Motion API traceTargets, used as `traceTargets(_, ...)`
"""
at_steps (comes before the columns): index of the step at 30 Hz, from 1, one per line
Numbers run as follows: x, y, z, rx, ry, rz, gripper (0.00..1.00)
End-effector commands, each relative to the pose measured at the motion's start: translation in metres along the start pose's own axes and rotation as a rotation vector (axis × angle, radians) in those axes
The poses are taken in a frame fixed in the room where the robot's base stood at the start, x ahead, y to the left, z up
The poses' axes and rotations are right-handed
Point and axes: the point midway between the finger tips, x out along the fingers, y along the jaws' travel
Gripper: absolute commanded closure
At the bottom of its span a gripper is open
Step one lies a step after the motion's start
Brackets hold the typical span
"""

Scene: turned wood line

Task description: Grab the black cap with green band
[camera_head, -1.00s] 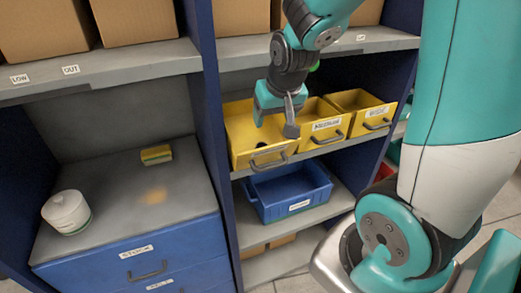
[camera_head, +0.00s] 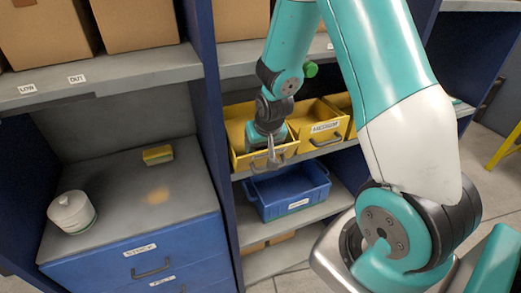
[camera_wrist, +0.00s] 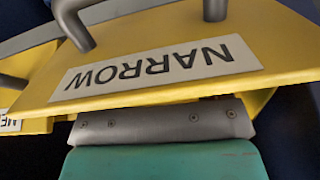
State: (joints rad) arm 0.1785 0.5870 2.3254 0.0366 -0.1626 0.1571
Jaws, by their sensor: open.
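My gripper (camera_head: 271,158) is open at the left yellow bin (camera_head: 240,118), low against its front part. In the wrist view, one grey jaw plate with screws, part of my gripper (camera_wrist: 165,123), lies close along the edge of the bin's yellow front, which carries a NARROW label (camera_wrist: 155,70). I cannot tell whether they touch. I cannot make out the black cap with green band in either current view. My gripper and wrist hide much of the left bin's inside.
A second yellow bin (camera_head: 318,112) marked MEDIUM stands right beside it. A blue bin (camera_head: 288,190) sits on the shelf below. A white lidded jar (camera_head: 72,212) and a yellow sponge-like block (camera_head: 157,154) rest on the grey cabinet top (camera_head: 125,195). Cardboard boxes fill the top shelf.

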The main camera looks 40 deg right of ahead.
Motion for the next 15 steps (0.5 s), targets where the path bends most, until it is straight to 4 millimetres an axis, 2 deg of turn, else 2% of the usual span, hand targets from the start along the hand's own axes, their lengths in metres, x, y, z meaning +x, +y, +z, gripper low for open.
traceTargets(9, 0.0069, 0.0004, 0.0003, 0.000, 0.000, 0.000, 0.31)
traceTargets(10, 0.0068, 0.0005, 0.0003, 0.000, 0.000, 0.000, 0.34)
traceTargets(15, 0.0067, 0.0005, 0.0004, 0.000, 0.000, 0.000, 0.73)
